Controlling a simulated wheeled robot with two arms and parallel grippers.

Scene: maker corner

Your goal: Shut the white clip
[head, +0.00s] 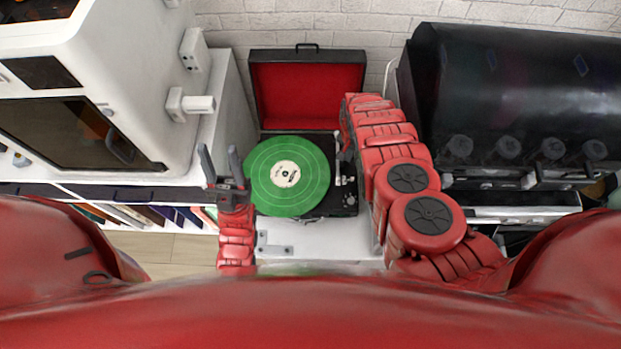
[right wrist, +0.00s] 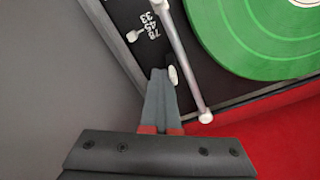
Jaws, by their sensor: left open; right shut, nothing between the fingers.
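The record player (head: 347,198) stands open with a green record (head: 287,177) on it. In the right wrist view its silver tonearm (right wrist: 183,55) runs beside the green record (right wrist: 262,38). A small white piece (right wrist: 173,76), which looks like the clip, stands next to the tonearm; I cannot tell whether it is open or shut. My right gripper (right wrist: 160,76) is shut and empty, its tips right beside that piece; contact is unclear. In the head view my right arm partly covers this area. My left gripper (head: 220,156) is open and empty, left of the record.
The raised lid (head: 306,90) with red lining stands behind the record. A white cabinet-like machine (head: 150,60) is at the left and a large black machine (head: 510,90) at the right.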

